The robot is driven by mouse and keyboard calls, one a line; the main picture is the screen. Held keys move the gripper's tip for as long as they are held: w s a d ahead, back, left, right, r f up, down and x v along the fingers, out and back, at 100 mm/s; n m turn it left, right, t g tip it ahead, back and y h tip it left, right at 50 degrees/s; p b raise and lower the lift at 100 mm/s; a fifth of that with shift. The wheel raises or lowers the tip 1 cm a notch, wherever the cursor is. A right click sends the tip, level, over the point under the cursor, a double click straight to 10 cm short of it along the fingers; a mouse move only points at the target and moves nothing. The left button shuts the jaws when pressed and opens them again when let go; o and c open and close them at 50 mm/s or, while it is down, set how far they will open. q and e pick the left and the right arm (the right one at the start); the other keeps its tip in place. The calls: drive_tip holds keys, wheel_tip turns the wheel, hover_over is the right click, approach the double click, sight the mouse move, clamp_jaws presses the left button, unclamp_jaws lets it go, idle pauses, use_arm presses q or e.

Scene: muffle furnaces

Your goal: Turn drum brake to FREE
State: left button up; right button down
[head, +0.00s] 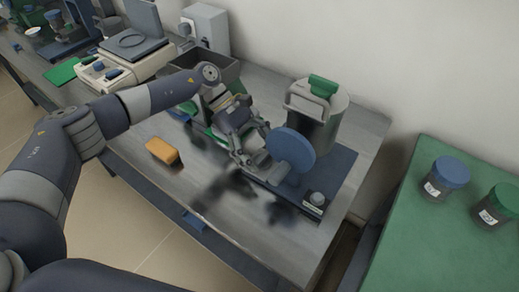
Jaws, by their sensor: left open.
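The drum machine stands on a dark blue base (338,172) on the metal bench. It has a grey metal drum (312,127) with a green-gripped handle (323,86) and a round blue disc (291,150) in front. A small grey knob with a white label (315,202) sits at the base's front right corner; I cannot tell whether it is the brake or read its setting. My left gripper (254,162) is open, at the left of the blue disc and low over the base. Whether its fingers touch anything is unclear. My right gripper is out of view.
A yellow-orange block (162,151) lies on the bench at the left. A dark open bin (218,68) and a balance (128,50) stand behind my left arm. Two lidded jars (446,178) (496,207) stand on a green-topped table at right. The bench's front strip is clear.

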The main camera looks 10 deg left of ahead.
use_arm(q)
drive_tip(key=c, duration=1)
drive_tip(key=shift+c, duration=0.2)
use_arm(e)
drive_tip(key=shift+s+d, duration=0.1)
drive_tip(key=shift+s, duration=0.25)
